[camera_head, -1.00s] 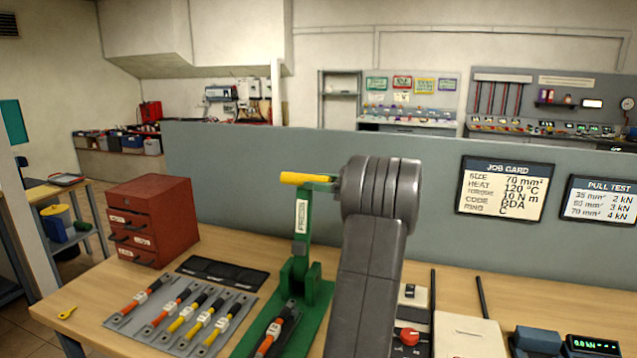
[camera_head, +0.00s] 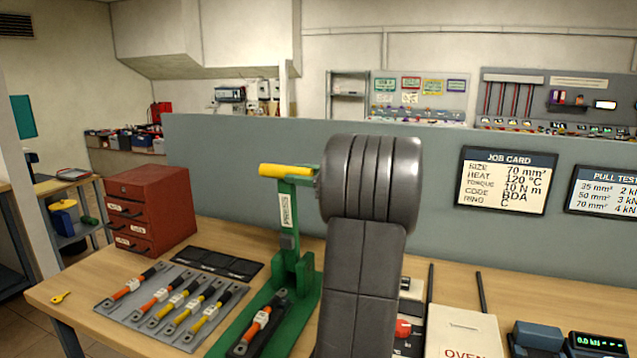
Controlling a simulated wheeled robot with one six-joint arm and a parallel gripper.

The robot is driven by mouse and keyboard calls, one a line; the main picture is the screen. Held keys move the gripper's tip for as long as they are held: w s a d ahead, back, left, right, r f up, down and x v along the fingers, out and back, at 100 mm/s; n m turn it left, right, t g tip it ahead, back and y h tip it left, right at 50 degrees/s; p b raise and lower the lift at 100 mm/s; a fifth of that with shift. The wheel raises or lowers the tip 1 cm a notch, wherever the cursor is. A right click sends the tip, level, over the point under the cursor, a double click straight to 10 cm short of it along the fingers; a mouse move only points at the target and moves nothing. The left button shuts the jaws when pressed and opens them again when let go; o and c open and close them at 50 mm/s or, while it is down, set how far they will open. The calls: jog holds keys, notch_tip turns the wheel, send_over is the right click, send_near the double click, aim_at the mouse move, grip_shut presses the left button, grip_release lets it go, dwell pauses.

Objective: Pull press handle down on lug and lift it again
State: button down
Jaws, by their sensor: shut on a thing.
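The green press (camera_head: 286,240) stands on the bench with a "PRESS" label on its post. Its yellow handle (camera_head: 286,170) lies level at the top, above the base and well clear of it. An orange-and-black cable piece with a lug (camera_head: 259,323) lies in a dark holder on the press's green base. My thick dark arm stands just right of the press, its rounded wrist beside the right end of the handle. My gripper is hidden behind this wrist, so its jaws and any contact with the handle do not show.
A grey tray (camera_head: 108,302) holds several cable pieces left of the press. A black mat (camera_head: 215,263) and red drawers (camera_head: 150,210) stand behind it. A white oven (camera_head: 462,335) and blue device (camera_head: 535,338) are at right. A grey partition (camera_head: 430,185) closes the back.

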jog(key=s+a+f+n+b, duration=0.2)
jog(key=s+f+n+b, duration=0.1)
jog(key=s+b, duration=0.35)
jog(key=s+a+f+n+b, duration=0.3)
jog(key=s+n+b, duration=0.15)
jog(key=s, duration=0.25)
jog(key=s+a+f+n+b, duration=0.2)
jog(key=s+f+n+b, duration=0.4)
jog(key=s+f+b, duration=0.3)
jog(key=shift+s+a+f+b, duration=0.3)
jog(key=shift+f+b, duration=2)
jog(key=shift+b, duration=1.4)
jog(key=shift+n, duration=0.35)
jog(key=c, duration=1.1)
grip_release()
jog(key=shift+o, duration=0.2)
jog(key=shift+d, duration=0.15)
